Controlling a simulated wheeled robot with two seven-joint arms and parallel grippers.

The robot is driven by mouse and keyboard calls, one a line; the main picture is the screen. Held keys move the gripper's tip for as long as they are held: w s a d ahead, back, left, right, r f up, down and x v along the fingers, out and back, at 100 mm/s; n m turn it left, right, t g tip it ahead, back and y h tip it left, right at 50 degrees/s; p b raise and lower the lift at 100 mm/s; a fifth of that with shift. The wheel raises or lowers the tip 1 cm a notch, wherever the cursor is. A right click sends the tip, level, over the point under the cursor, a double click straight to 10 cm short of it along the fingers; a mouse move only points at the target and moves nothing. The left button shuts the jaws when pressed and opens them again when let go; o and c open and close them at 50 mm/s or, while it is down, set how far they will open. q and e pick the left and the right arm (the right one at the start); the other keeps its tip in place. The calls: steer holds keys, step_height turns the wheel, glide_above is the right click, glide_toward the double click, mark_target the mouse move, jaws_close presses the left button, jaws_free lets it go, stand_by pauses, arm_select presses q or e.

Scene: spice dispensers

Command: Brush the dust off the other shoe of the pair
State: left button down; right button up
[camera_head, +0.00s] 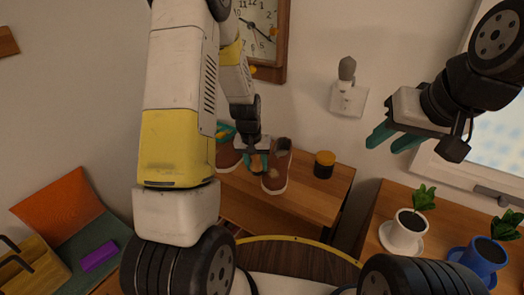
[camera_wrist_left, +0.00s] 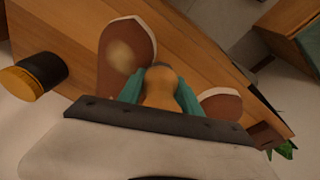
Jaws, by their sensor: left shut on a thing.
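Two brown shoes with pale soles stand on a wooden bench (camera_head: 310,200). The right shoe (camera_head: 277,172) has a pale dusty patch, also clear on that shoe in the left wrist view (camera_wrist_left: 124,45). The left shoe (camera_head: 228,157) is partly hidden by my left gripper and shows only in part in the left wrist view (camera_wrist_left: 222,106). My left gripper (camera_head: 257,160) is shut on a tan, rounded brush handle (camera_wrist_left: 160,86), between the shoes. The brush's bristles are hidden. My right gripper (camera_head: 396,139) is open and empty, raised near the wall at right.
A dark jar with a yellow lid (camera_head: 324,164) stands right of the shoes. A white potted plant (camera_head: 407,232) and a blue one (camera_head: 487,256) stand on the right table. A clock (camera_head: 262,28) and a wall fitting (camera_head: 348,98) are behind. A purple block (camera_head: 98,256) lies at lower left.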

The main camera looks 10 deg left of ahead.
mark_target(265, 174)
arm_select(q)
steer(key=shift+s+d, duration=0.35)
steer(key=shift+d, duration=0.4)
steer(key=shift+s+d, duration=0.3)
steer(key=shift+d, duration=0.4)
steer(key=shift+a, duration=0.1)
steer(key=shift+w+a+r, duration=0.1)
steer(key=shift+w+a, duration=0.25)
steer(key=shift+a, duration=0.4)
steer(key=shift+w+a, duration=0.3)
steer(key=shift+a, duration=0.4)
steer(key=shift+w+a, duration=0.3)
steer(key=shift+a, duration=0.4)
steer(key=shift+w+a, duration=0.3)
steer(key=shift+a, duration=0.4)
steer(key=shift+s+a+r, duration=0.1)
steer(key=shift+s+r, duration=0.1)
steer(key=shift+r, duration=0.75)
steer(key=shift+s+a+r, duration=0.1)
steer(key=shift+s+r, duration=0.05)
steer(key=shift+r, duration=0.85)
steer(key=shift+s+r, duration=0.2)
steer(key=shift+r, duration=0.75)
steer(key=shift+r, duration=0.1)
